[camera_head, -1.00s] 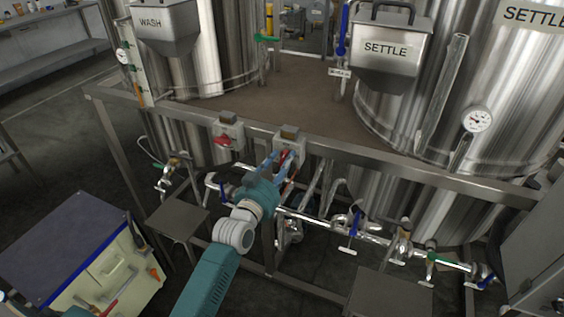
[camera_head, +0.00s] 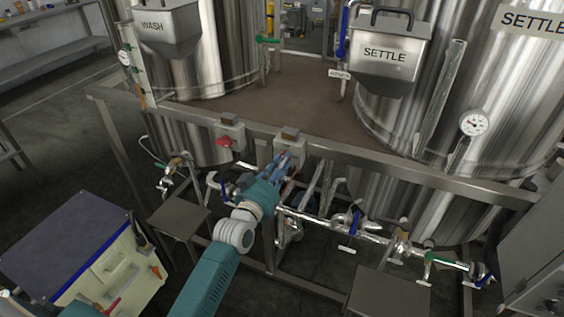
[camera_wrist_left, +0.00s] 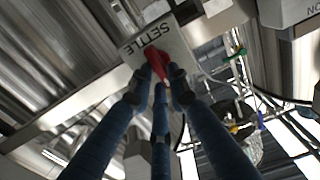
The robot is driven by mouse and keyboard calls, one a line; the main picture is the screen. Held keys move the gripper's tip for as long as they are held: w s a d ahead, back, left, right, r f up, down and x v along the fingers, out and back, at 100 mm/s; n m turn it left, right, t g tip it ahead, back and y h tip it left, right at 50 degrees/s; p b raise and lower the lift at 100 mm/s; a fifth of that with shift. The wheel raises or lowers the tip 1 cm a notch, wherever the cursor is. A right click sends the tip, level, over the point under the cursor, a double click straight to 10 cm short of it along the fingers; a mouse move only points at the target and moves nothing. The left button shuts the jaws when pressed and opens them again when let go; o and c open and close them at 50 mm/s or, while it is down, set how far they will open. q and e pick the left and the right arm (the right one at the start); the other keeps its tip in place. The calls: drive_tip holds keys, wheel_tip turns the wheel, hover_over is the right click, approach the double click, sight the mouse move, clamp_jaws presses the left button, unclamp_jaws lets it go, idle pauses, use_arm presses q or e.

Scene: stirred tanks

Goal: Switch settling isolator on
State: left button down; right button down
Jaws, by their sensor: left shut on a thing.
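The settling isolator is a grey box (camera_head: 287,146) on the front rail, right of a similar box. In the left wrist view its plate (camera_wrist_left: 150,36) reads SETTLE, upside down, with a red handle (camera_wrist_left: 155,58) on it. My left gripper (camera_head: 285,160) is at the front of this box. In the left wrist view its blue fingers (camera_wrist_left: 158,85) are closed around the red handle. The fingers hide the handle in the head view and part of it in the wrist view. My right gripper is not seen.
A second isolator box with a red handle (camera_head: 224,142) sits left on the same rail (camera_head: 400,167). Pipes and valves with a blue handle (camera_head: 354,220) and a green handle (camera_head: 430,257) run below. A cart (camera_head: 75,245) stands at lower left. The SETTLE tank (camera_head: 480,75) rises behind.

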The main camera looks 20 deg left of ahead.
use_arm(q)
drive_tip(key=c, duration=1.6)
unclamp_jaws()
drive_tip(key=shift+c, duration=0.2)
drive_tip(key=s, duration=1.2)
drive_tip(key=shift+a, duration=0.25)
